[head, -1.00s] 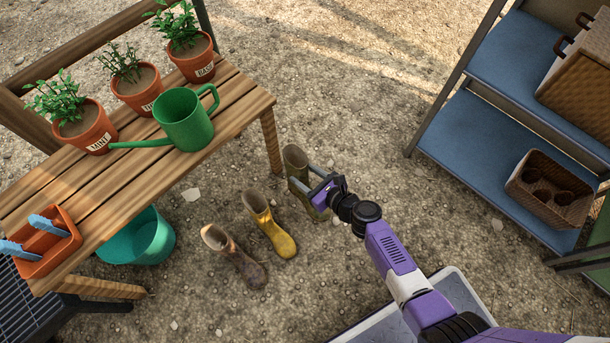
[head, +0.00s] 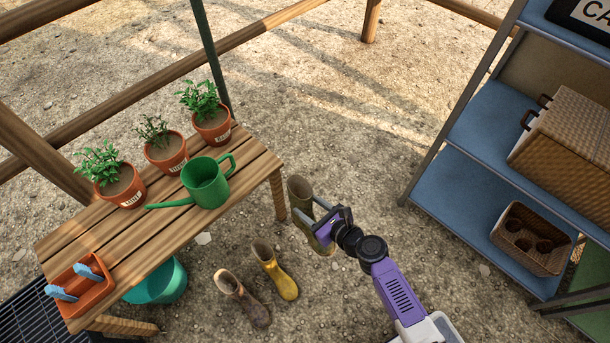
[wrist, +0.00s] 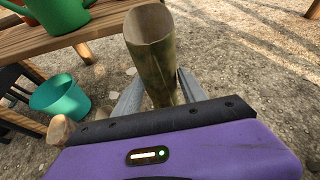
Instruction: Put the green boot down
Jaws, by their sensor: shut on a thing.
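The green boot (head: 302,193) is olive and muddy, and it is held upright in my gripper (head: 311,217) to the right of the wooden bench. In the wrist view the boot (wrist: 154,60) stands between the two grey fingers (wrist: 158,95), its open top toward the camera. The fingers are shut on its shaft. Its foot is partly hidden behind my gripper, and I cannot tell whether the sole touches the ground. A yellow boot (head: 277,272) and a brown boot (head: 243,300) stand on the ground to its lower left.
The slatted bench (head: 120,240) carries potted herbs, a green watering can (head: 205,183) and an orange tray (head: 82,288). A teal bucket (head: 163,283) is under it. A blue shelf (head: 470,205) with baskets stands at right.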

